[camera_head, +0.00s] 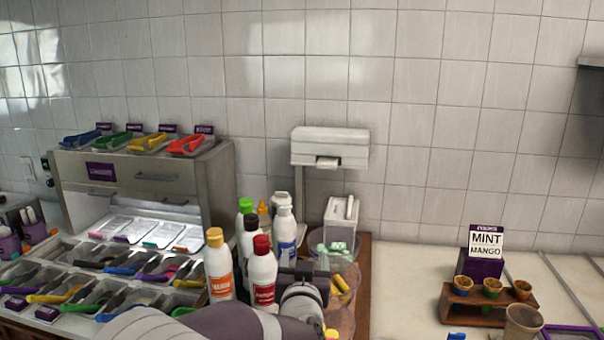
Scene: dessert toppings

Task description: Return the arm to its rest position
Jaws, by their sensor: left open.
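My left arm (225,326) comes in along the bottom edge and reaches toward the sauce bottles. My left gripper (300,272) is at its end, in front of the bottles and beside a clear container (343,305). The gripper is open, and I see nothing held in it. Its fingertips are partly hidden by its own wrist. My right arm and right gripper are out of view.
Bottles with orange (218,265), red (262,272) and other caps stand close around the gripper. A topping station (150,190) with colored scoops is at left. A wooden cone holder (488,308) and a mint mango sign (486,242) stand at right.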

